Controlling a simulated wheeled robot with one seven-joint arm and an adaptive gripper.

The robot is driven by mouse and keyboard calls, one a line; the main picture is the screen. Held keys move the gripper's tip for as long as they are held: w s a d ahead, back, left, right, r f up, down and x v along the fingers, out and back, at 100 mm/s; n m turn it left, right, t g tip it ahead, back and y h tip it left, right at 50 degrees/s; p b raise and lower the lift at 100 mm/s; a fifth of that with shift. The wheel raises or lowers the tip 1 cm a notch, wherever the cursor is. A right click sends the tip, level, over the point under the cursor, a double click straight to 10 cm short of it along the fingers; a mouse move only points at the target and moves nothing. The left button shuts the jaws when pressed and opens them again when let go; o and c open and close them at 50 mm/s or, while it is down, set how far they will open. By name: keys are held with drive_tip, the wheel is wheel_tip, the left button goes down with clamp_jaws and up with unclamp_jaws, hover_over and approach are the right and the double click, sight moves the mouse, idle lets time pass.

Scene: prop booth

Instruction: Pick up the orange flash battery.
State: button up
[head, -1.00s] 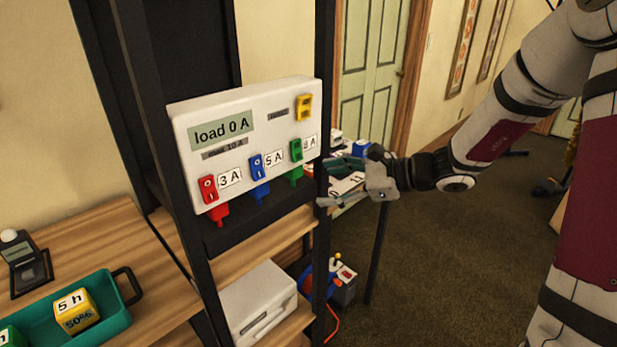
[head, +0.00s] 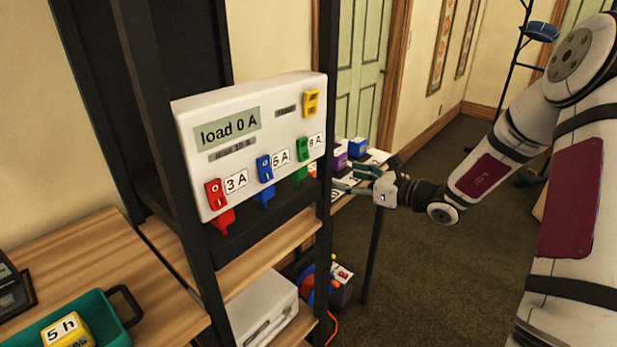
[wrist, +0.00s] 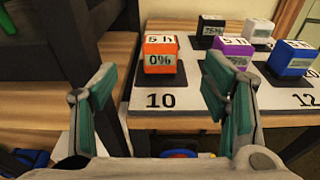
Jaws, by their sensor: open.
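The orange flash battery (wrist: 160,60) shows in the wrist view as a cube with "5 h" on top and "0%" on its front. It stands on a dark pad behind the number 10 on a table (wrist: 205,112). In the head view only a sliver of orange shows past the rack post. My gripper (head: 354,180) is open and empty. In the wrist view its two green-padded fingers (wrist: 166,106) stand left and right, with the orange battery ahead between them and apart from both.
A purple battery (wrist: 228,65), a blue battery (wrist: 290,60), a black one (wrist: 210,30) and a white one (wrist: 257,31) stand on the same table. The rack with the white load panel (head: 250,135) is close left of my gripper. A teal tray (head: 112,332) holds a yellow battery (head: 66,330).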

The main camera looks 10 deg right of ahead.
sight(310, 166)
drive_tip(key=b+x, duration=0.1)
drive_tip(key=x, duration=1.2)
drive_tip(key=c, duration=1.5)
drive_tip(key=shift+c, duration=0.2)
drive_tip(key=shift+r, duration=0.15)
wheel_tip(310, 166, up, 9)
drive_tip(key=shift+r+p, duration=0.25)
drive_tip(key=shift+p, duration=0.25)
drive_tip(key=shift+s+d+r, duration=0.1)
drive_tip(key=shift+d, duration=0.05)
